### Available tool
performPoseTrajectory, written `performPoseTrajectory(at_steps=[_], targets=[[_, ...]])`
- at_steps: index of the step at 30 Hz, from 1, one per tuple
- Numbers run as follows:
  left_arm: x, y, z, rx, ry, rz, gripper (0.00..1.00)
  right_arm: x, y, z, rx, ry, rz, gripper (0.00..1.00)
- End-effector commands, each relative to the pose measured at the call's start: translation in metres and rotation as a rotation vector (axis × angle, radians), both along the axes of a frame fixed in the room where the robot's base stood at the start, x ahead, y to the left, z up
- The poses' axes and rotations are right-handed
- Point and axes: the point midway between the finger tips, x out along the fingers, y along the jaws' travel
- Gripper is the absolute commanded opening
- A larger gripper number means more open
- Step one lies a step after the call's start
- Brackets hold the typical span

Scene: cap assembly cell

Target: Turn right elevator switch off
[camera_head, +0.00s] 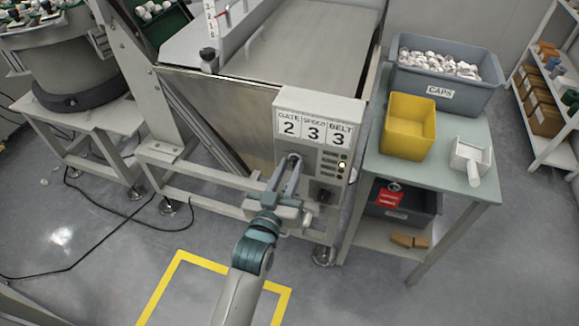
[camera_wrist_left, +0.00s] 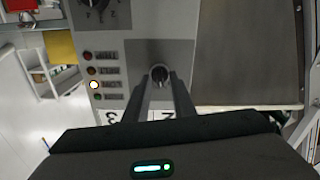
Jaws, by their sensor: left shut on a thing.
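A grey control box (camera_head: 310,103) stands at the front end of the conveyor, with cards "GATE 2", "SPEED 3" and "BELT 3" on top. My left gripper (camera_head: 291,163) reaches up to the left part of its front panel. In the left wrist view, the fingertips (camera_wrist_left: 161,84) are closed around a small dark knob (camera_wrist_left: 159,73) on a grey plate. A second, larger dark knob with marks (camera_head: 324,196) sits lower right on the panel; it also shows in the left wrist view (camera_wrist_left: 97,6). No label reading "elevator" is legible. My right gripper is not in view.
Small indicator lamps line the panel; one glows whitish (camera_head: 342,165). Right of the box, a side table (camera_head: 475,205) holds a yellow bin (camera_head: 408,127), a grey "CAPS" bin (camera_head: 440,92) and a white scoop (camera_head: 470,158). Yellow floor lines (camera_head: 204,263) lie below my arm.

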Motion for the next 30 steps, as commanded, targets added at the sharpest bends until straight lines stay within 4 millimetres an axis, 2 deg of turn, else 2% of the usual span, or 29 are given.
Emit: performPoseTrajectory(at_steps=[16, 21, 30], targets=[[0.001, 0.002, 0.002, -0.423, 0.139, 0.002, 0.01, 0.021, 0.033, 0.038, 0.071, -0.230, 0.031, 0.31], [0.001, 0.002, 0.001, -0.526, 0.173, 0.001, 0.01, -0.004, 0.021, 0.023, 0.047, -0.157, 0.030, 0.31], [0.001, 0.003, -0.001, -0.612, 0.198, 0.001, 0.01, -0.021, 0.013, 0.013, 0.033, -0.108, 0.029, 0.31]])
